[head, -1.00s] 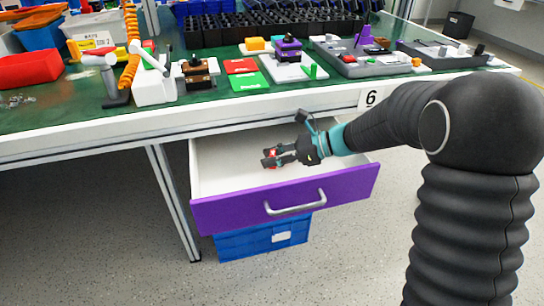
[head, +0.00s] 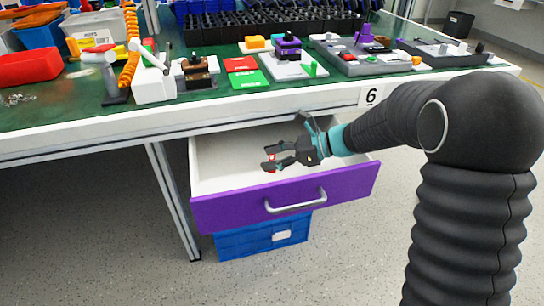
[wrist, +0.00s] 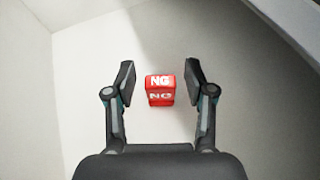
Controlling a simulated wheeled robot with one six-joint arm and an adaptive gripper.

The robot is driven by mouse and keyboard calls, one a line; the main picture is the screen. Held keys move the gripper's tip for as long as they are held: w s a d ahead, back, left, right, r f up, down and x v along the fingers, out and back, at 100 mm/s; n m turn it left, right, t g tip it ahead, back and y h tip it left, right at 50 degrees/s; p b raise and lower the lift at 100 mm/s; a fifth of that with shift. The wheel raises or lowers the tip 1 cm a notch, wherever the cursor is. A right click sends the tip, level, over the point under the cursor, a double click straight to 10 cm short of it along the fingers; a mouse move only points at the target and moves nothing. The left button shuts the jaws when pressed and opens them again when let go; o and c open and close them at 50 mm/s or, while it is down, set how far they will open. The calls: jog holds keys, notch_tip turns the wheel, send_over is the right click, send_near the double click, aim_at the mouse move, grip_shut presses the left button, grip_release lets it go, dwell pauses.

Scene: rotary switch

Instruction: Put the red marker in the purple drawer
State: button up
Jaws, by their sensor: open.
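The purple drawer (head: 230,212) is pulled open under the workbench, with a white inside. My gripper (head: 267,158) is inside the drawer opening, with its fingers apart. In the wrist view my gripper (wrist: 160,85) has one finger on each side of the red marker (wrist: 160,90), a small red block with white "NG" lettering.
The green workbench (head: 205,108) above holds a red card (head: 240,65), a green card (head: 250,81), switch boxes and bins. Its front edge runs just above the drawer. A blue crate (head: 250,242) is below the drawer. The drawer's left part is clear.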

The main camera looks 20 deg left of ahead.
jog(key=shift+s+f, duration=0.1)
jog(key=shift+f, duration=0.2)
jog(key=shift+r, duration=0.25)
jog(key=shift+r+p+v, duration=0.15)
jog(key=shift+p+v, duration=0.05)
jog(key=shift+v, duration=1.75)
jog(key=shift+r+p+v, duration=0.15)
jog(key=shift+r+v, duration=0.05)
jog(key=shift+v, duration=1.8)
jog(key=shift+a, duration=0.2)
jog(key=shift+c, duration=0.2)
